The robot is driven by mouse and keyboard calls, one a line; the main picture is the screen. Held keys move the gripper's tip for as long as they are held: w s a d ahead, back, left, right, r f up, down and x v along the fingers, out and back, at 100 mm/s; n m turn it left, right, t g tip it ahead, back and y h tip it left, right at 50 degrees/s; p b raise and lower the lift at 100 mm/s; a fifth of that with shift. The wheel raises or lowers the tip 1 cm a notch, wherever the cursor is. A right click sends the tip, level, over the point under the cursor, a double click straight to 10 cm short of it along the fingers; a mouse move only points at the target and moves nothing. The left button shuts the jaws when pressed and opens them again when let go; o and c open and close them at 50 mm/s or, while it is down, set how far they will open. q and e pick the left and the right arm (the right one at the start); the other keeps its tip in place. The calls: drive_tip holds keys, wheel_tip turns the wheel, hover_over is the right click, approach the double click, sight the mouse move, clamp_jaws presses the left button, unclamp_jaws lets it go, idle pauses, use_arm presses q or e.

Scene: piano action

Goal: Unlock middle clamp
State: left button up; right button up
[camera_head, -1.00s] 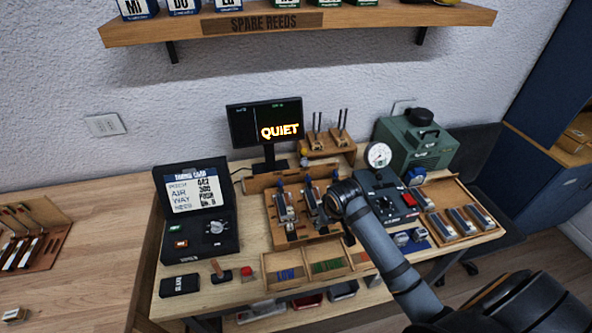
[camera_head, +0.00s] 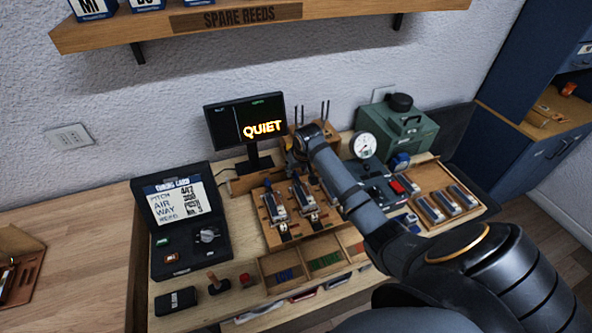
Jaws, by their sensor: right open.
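The wooden clamp fixture (camera_head: 262,212) stands on the workbench, with reed-like metal pieces under its clamps. The left clamp (camera_head: 274,207) and the middle clamp (camera_head: 303,197) show in the head view. The right part of the fixture is partly covered by my right arm. My right gripper (camera_head: 296,160) is open at the fixture's back edge, behind and above the middle clamp and apart from it as far as I can see. Its fingers are small and partly hidden by my wrist. I cannot tell whether the middle clamp's lever is locked. My left gripper is out of view.
A monitor (camera_head: 245,124) reading QUIET stands close to my right gripper on the left. A tuning card case (camera_head: 182,230) is at left, a gauge (camera_head: 363,146) and green machine (camera_head: 398,130) at right. Trays (camera_head: 326,261) lie in front. A shelf (camera_head: 262,25) hangs above.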

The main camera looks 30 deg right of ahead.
drive_tip(key=shift+x, duration=0.95)
drive_tip(key=shift+c, duration=0.5)
clamp_jaws()
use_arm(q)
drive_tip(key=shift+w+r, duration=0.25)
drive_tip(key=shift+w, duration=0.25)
